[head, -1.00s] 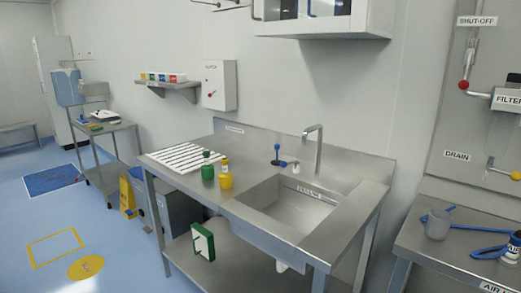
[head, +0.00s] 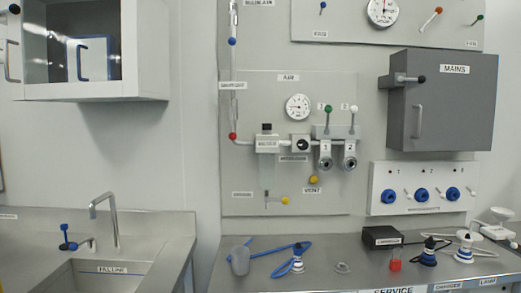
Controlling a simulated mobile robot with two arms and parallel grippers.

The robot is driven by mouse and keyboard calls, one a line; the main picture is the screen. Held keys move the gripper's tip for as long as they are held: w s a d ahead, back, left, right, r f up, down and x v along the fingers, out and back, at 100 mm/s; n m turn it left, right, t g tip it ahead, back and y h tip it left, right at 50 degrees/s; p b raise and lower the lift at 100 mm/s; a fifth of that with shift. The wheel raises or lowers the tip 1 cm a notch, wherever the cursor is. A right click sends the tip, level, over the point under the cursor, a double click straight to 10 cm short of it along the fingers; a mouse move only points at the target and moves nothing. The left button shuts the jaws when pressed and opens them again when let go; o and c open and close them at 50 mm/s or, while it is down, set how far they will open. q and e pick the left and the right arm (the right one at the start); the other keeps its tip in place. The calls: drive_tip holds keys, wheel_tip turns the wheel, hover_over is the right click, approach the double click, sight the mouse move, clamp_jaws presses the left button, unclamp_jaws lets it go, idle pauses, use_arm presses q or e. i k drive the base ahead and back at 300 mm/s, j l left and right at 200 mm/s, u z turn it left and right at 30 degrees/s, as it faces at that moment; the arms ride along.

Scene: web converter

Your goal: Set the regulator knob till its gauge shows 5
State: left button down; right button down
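The regulator (head: 301,144) is on the grey wall panel in the head view, between the filter block and a two-outlet manifold. Its dark round knob faces me, and a label sits below it. A round white gauge (head: 298,107) is just above it. The gauge's needle and numbers are too small to read. A second, larger gauge (head: 382,11) is on the upper panel, cut by the top edge. Neither of my grippers is in view.
A steel bench (head: 340,273) runs below the panel, with a grey cup (head: 240,261), blue hose, black box (head: 382,237) and several small tools. A yellow vent knob (head: 313,180) is below the regulator. A sink counter (head: 150,225) is at left, a grey mains cabinet (head: 442,100) at right.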

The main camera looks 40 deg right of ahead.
sight(302, 144)
drive_tip(key=z, duration=1.35)
